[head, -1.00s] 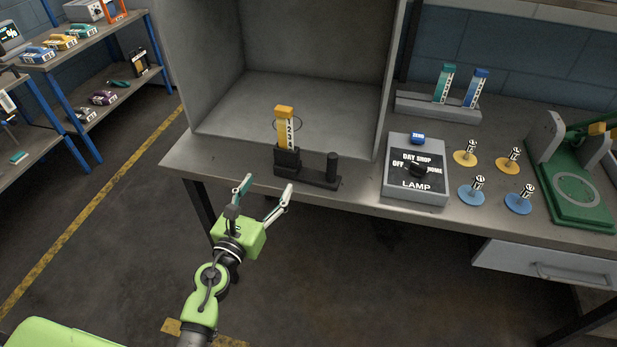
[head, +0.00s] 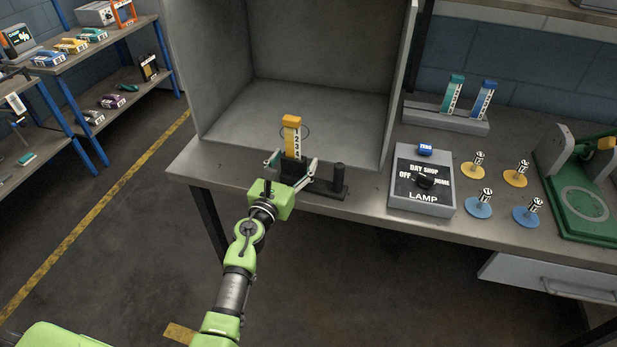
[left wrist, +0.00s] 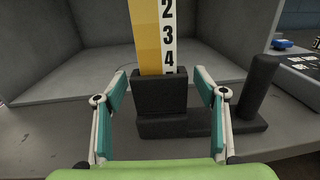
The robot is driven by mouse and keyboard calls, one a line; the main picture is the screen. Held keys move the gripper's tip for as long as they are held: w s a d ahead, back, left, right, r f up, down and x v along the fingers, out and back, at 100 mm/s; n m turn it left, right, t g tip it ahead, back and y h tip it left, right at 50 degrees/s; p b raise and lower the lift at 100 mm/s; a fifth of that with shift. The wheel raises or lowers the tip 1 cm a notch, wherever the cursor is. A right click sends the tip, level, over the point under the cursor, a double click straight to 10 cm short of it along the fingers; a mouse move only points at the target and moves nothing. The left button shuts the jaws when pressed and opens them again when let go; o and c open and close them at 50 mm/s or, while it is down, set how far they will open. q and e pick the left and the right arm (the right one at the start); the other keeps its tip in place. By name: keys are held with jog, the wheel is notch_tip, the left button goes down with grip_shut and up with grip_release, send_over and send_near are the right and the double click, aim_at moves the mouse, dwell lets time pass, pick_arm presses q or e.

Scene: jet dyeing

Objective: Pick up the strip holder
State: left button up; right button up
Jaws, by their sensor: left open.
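The strip holder is a yellow upright piece (head: 291,122) with a white numbered strip on its face, standing in a dark block (head: 293,170) near the bench's front edge. In the left wrist view the yellow piece (left wrist: 146,38) and the dark block (left wrist: 161,98) stand centred ahead. My left gripper (head: 292,163) is open, with one finger on each side of the dark block. In the left wrist view its fingers (left wrist: 160,78) show gaps to the block on both sides. The holder's upper end is cut off there. My right gripper is not in view.
A short dark post (head: 338,180) stands just right of the block on the same base. A grey booth (head: 300,40) rises behind. The lamp switch box (head: 421,190) and several discs with tags (head: 478,207) are to the right. A rack with two strips (head: 445,115) stands behind them.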

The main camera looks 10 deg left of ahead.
pick_arm(q)
jog(key=shift+w+d+f, duration=0.1)
jog(key=shift+w, duration=0.5)
jog(key=shift+s, duration=0.1)
jog(key=c, duration=1.3)
jog(key=shift+c, duration=0.2)
jog(key=shift+r, duration=0.2)
